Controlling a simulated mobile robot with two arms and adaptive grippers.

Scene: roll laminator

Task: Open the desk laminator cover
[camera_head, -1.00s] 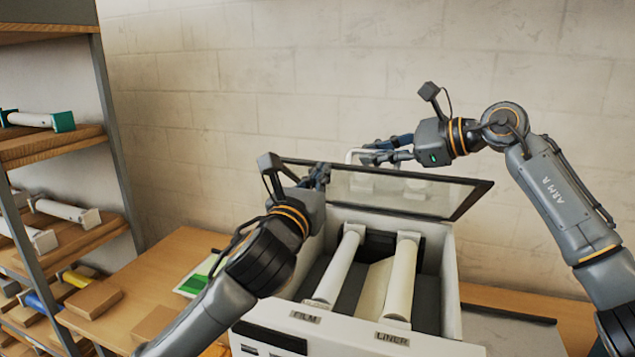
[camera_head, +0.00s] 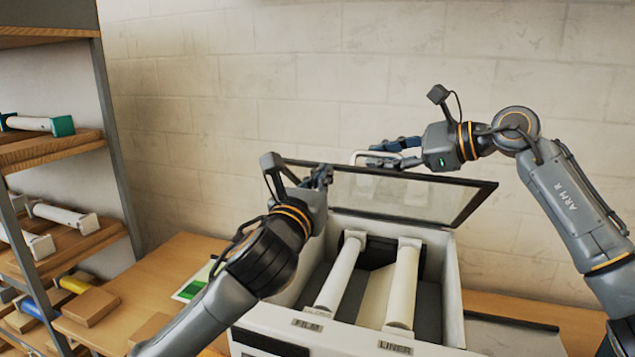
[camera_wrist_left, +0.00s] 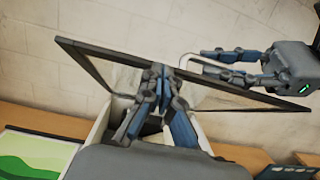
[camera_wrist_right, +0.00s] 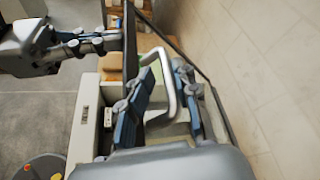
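The laminator's cover (camera_head: 400,195) is a see-through panel in a dark frame, standing raised and tilted at the back of the white laminator (camera_head: 455,285). It also shows in the left wrist view (camera_wrist_left: 105,70). A pale bar handle (camera_wrist_right: 171,85) is on the cover. My right gripper (camera_head: 388,153) is at the handle from the right; in the right wrist view its fingers are apart, with the handle between them. My left gripper (camera_head: 326,174) is at the cover's upper left part; its fingertips (camera_wrist_left: 160,70) are together in front of the frame, and I cannot tell whether they touch it.
Inside the open laminator are two white rolls, at the FILM label (camera_head: 307,325) and the LINER label (camera_head: 395,347). A shelf (camera_head: 60,150) with rolls stands at the left. A green-and-white sheet (camera_head: 195,283) lies on the wooden table (camera_head: 160,260). A plain wall is behind.

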